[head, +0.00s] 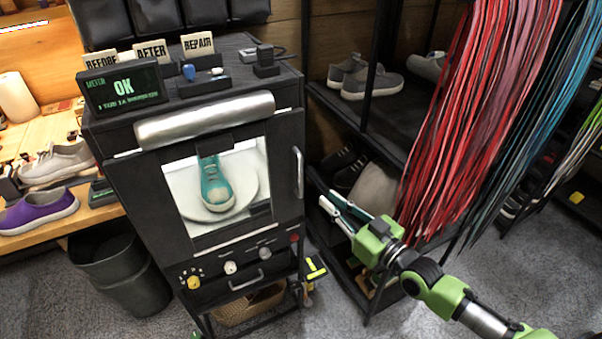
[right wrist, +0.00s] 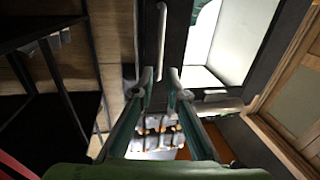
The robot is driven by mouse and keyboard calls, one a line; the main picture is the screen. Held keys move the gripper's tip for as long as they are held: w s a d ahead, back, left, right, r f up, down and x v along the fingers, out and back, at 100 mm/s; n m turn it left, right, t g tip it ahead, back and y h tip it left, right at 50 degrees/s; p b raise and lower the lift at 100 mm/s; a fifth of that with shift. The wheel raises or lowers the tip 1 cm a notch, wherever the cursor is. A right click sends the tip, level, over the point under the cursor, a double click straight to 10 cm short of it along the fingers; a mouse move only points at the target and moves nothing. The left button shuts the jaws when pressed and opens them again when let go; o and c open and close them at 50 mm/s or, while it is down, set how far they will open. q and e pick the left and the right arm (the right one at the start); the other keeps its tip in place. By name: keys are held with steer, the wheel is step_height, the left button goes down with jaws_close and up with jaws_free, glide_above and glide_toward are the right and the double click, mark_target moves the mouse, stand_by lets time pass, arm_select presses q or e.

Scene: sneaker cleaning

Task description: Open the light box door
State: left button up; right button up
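The black light box (head: 125,190) stands left of centre in the head view. Its windowed door (head: 285,150) looks shut, with a teal sneaker (head: 217,185) on a white round plate behind the window. The door's vertical bar handle (head: 298,172) is on the door's right edge; it also shows in the right wrist view (right wrist: 161,35). My right gripper (head: 328,198) is to the right of the handle, apart from it. In the right wrist view its two fingers (right wrist: 160,80) are parted with nothing between the tips, and the handle lies beyond them.
A black shelf rack (head: 395,110) with grey shoes (head: 372,82) stands right of the box, with hanging red laces (head: 480,120) near my right arm. A meter screen (head: 124,87) sits on the box. A dark bin (head: 120,275) stands left of it.

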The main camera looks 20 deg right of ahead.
mark_target(302, 177)
steer(key=p+x, duration=0.1)
steer(key=x, duration=1.1)
steer(key=shift+w+a, duration=0.15)
steer(key=shift+w, duration=0.1)
jaws_close()
steer(key=shift+s, duration=0.1)
